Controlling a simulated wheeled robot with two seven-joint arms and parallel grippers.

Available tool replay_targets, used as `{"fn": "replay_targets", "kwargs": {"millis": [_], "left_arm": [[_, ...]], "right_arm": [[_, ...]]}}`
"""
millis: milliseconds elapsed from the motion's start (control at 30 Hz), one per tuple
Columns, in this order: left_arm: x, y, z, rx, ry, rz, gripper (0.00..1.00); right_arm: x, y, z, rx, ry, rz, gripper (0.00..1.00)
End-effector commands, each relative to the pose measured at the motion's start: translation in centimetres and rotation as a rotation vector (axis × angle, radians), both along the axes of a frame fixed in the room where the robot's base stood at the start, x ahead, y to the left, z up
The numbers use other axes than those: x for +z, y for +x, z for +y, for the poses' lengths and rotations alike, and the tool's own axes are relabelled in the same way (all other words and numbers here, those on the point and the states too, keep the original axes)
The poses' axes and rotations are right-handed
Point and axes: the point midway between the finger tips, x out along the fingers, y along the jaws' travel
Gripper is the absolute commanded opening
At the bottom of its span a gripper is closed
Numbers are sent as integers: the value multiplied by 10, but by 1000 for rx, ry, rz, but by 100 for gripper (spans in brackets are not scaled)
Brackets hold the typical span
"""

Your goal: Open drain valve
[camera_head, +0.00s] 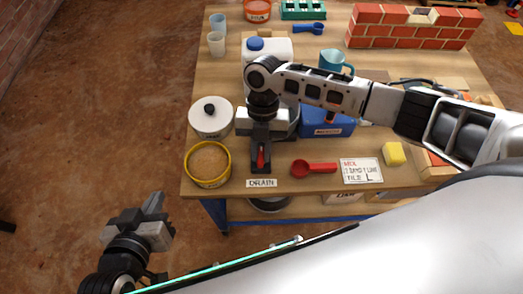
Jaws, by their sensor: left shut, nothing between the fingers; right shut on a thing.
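The drain valve shows as a red lever (261,160) near the front edge of the wooden table, just above a small card (262,183) that reads DRAIN. My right gripper (261,163) points down over the lever and is shut on it. The gripper and its wrist hide most of the valve body. My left gripper (152,211) is shut and empty, off the table at the lower left, apart from everything.
A blue box (327,127) and a brick wall (414,27) stand behind.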

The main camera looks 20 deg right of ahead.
Motion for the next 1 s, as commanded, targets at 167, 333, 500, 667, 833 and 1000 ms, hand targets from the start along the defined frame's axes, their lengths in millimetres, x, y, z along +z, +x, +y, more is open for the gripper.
{"fn": "replay_targets", "kwargs": {"millis": [167, 333, 500, 667, 833, 1000], "left_arm": [[-1, 1, 0, 0, 1, -9, 0], [2, 2, 0, -1, 0, -17, 0], [2, 2, 0, -2, 1, -17, 0], [1, 2, 0, -3, 1, -16, 0], [0, 1, -1, -3, 2, -14, 0], [-1, 1, -1, -4, 2, -12, 0]], "right_arm": [[-1, 1, 0, 75, -2, -2, 0], [-1, 1, 0, 112, -3, -2, 0], [-1, 1, 0, 124, -3, -2, 0], [-1, 1, 0, 125, -3, -3, 0], [-1, 1, 0, 125, -3, -3, 18], [-1, 1, 0, 124, -3, -2, 37]]}}
